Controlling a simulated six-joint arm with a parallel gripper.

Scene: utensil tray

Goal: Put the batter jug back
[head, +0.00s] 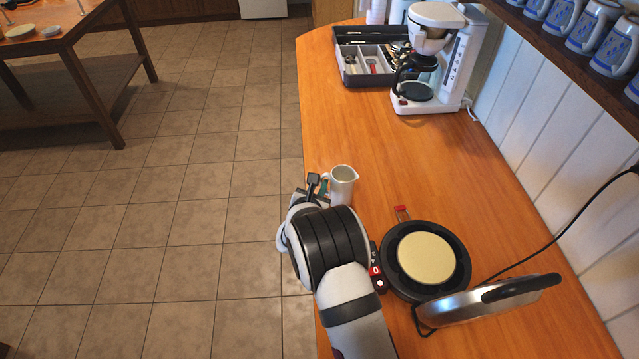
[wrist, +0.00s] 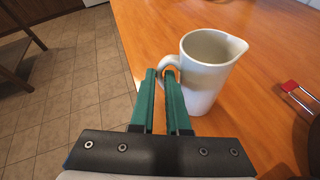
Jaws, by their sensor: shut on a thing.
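The batter jug (head: 343,185) is white, with a spout and a side handle. It is upright near the counter's left edge. In the wrist view the jug (wrist: 208,78) has its spout to the right and its handle toward my gripper (wrist: 160,74). The green fingers are shut on the handle. In the head view my gripper (head: 323,186) is at the jug's left side, partly hidden by my wrist. I cannot tell whether the jug's base touches the counter.
An open waffle maker (head: 466,274) with pale batter on its plate (head: 426,257) stands right of my arm, its lid to the right. A coffee maker (head: 446,60) and a utensil tray (head: 354,70) stand at the far end. The wooden counter (head: 440,160) between is clear.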

